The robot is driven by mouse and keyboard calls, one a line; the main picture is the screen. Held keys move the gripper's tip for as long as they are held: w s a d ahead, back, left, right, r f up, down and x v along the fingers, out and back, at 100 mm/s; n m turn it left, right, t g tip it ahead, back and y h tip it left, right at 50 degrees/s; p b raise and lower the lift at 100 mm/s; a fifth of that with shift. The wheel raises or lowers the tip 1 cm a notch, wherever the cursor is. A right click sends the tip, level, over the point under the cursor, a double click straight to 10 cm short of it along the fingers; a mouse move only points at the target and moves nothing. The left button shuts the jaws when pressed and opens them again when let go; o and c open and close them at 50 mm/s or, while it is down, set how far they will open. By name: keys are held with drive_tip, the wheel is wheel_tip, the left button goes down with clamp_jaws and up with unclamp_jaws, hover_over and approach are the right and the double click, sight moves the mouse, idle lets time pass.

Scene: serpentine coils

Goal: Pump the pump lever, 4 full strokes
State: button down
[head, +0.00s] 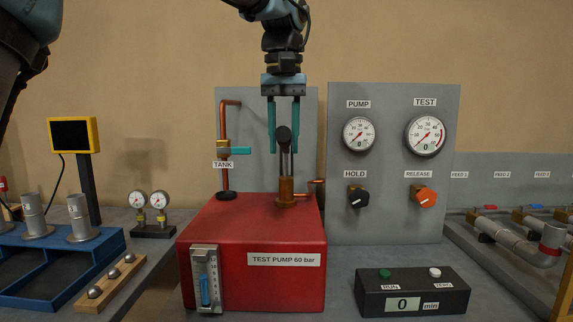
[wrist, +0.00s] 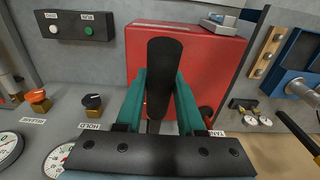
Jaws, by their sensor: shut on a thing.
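The red test pump (head: 250,262), labelled "TEST PUMP 60 bar", stands on the bench in the head view. Its pump lever (head: 284,141) rises nearly upright from a brass fitting (head: 286,190) on top, with a dark rounded upper end. My gripper (head: 283,150) comes down from above, with its two teal fingers on either side of the lever's upper end, shut on it. In the wrist view the dark lever (wrist: 164,75) lies between the teal fingers, and its lower part is hidden. The PUMP gauge (head: 358,134) and TEST gauge (head: 425,136) both have a 0 on their faces.
The panel carries a black HOLD knob (head: 357,198) and an orange RELEASE knob (head: 423,197). A copper pipe with a teal-handled TANK valve (head: 238,151) stands left of the lever. A black timer box (head: 412,292) showing 0 min sits right of the pump.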

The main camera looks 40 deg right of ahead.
drive_tip(key=r+p, duration=0.2)
drive_tip(key=p, duration=0.1)
drive_tip(key=r+p, duration=0.1)
drive_tip(key=p, duration=0.1)
drive_tip(key=shift+w+d+r+g+y, duration=0.15)
drive_tip(key=shift+w+d+g+y, duration=0.15)
drive_tip(key=shift+w+g, duration=0.1)
drive_tip(key=shift+p, duration=0.45)
drive_tip(key=r+p, duration=0.1)
drive_tip(key=p, duration=0.2)
drive_tip(key=r+p, duration=0.1)
drive_tip(key=p, duration=0.1)
drive_tip(key=shift+w+d+r+g+y, duration=0.3)
drive_tip(key=shift+w+g+y, duration=0.1)
drive_tip(key=shift+w+d+r+p, duration=0.1)
drive_tip(key=shift+d+r+p, duration=0.05)
drive_tip(key=shift+p, duration=0.35)
drive_tip(key=shift+w+d+r+g+b, duration=0.15)
drive_tip(key=shift+w+d+g+b, duration=0.15)
drive_tip(key=shift+b, duration=0.2)
drive_tip(key=shift+r+g+y, duration=0.3)
drive_tip(key=shift+r+y, duration=0.1)
drive_tip(key=shift+r, duration=0.2)
